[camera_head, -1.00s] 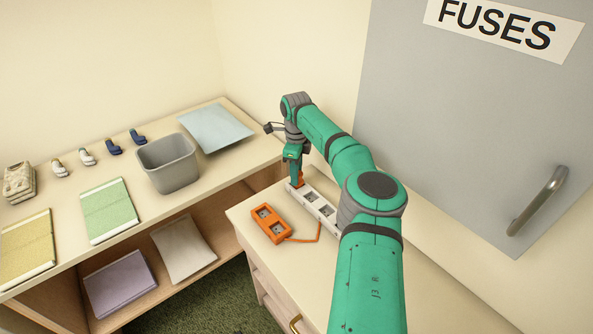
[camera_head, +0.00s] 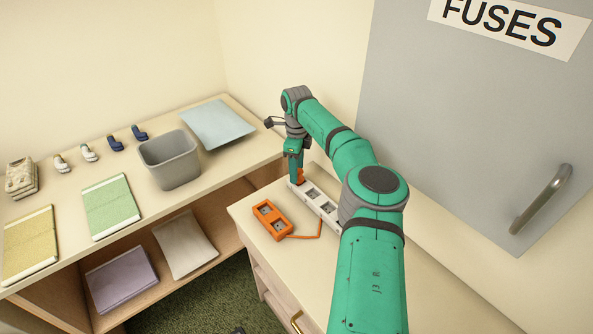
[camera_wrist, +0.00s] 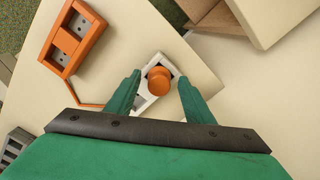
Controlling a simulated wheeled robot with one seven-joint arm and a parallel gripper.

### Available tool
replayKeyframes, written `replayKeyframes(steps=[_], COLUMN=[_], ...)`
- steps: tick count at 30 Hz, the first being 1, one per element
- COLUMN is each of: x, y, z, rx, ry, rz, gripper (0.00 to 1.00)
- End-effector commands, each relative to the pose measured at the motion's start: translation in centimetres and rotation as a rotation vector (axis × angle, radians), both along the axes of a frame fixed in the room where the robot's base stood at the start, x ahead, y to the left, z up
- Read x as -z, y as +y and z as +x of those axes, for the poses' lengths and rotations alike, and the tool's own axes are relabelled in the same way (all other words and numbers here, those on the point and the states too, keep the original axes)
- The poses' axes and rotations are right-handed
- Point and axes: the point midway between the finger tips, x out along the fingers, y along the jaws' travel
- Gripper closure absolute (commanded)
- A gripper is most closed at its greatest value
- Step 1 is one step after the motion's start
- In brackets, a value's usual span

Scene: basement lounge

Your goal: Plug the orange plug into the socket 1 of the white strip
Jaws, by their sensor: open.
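The orange plug (camera_wrist: 158,80) stands at the end socket of the white strip (camera_wrist: 173,69), seen from above in the wrist view. I cannot tell how deep it sits or the socket's number. In the head view the plug (camera_head: 300,175) shows below my gripper (camera_head: 295,164), at the strip's far end. The white strip (camera_head: 312,194) lies on the cabinet top, partly hidden by my arm. In the wrist view my gripper (camera_wrist: 159,77) is open, one finger on each side of the plug, with gaps visible.
An orange two-socket block (camera_head: 272,219) lies left of the strip, with an orange cord running toward it. A shelf to the left holds a grey bin (camera_head: 170,162), folders and small items. A grey fuse-box door (camera_head: 455,110) stands at right.

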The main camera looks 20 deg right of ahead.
Motion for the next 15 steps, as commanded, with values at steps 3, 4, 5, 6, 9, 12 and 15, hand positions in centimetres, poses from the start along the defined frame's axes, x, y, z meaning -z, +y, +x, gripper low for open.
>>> replayKeyframes(steps=[3, 4, 5, 6, 9, 12, 15], x=[-2.1, -2.7, -3.3, -4.1, -5.9, -7.5, -8.7], y=[-0.1, 0.0, 0.0, 0.0, 0.0, 0.0, 0.0], z=[0.1, 0.1, 0.1, 0.1, 0.1, 0.1, 0.1], rx=[-0.001, -0.001, 0.000, 0.000, 0.000, 0.000, 0.000], ry=[-0.003, -0.003, -0.003, -0.003, -0.003, -0.002, -0.002], rz=[-0.003, -0.002, -0.002, -0.002, -0.003, -0.001, -0.002], gripper=[0.52, 0.52, 0.52, 0.52, 0.52, 0.52, 0.52])
